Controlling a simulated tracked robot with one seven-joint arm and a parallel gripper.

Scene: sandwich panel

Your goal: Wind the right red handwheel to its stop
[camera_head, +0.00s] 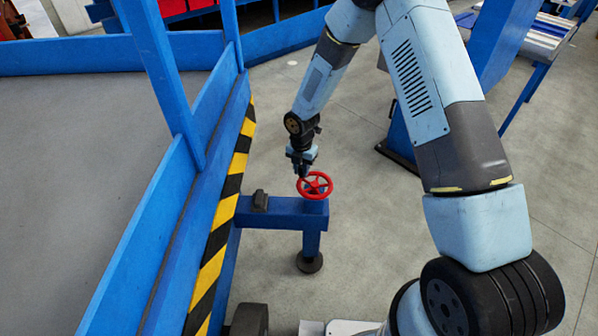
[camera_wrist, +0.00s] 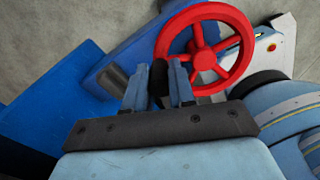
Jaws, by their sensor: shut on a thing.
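My gripper (camera_head: 303,174) reaches down from above to the wheel's upper left rim in the head view. In the wrist view my gripper (camera_wrist: 159,84) has its two blue-grey fingers close together at the lower left of the wheel. It is shut, with a dark piece between the fingers at the rim. The fingers partly hide the exact contact. Only one handwheel is in view.
The blue beam (camera_head: 270,215) carries a small dark block (camera_head: 260,201) left of the wheel and stands on a post with a round foot (camera_head: 309,262). A blue frame with a yellow-black striped edge (camera_head: 227,205) runs along the left. Open grey floor lies right of the beam.

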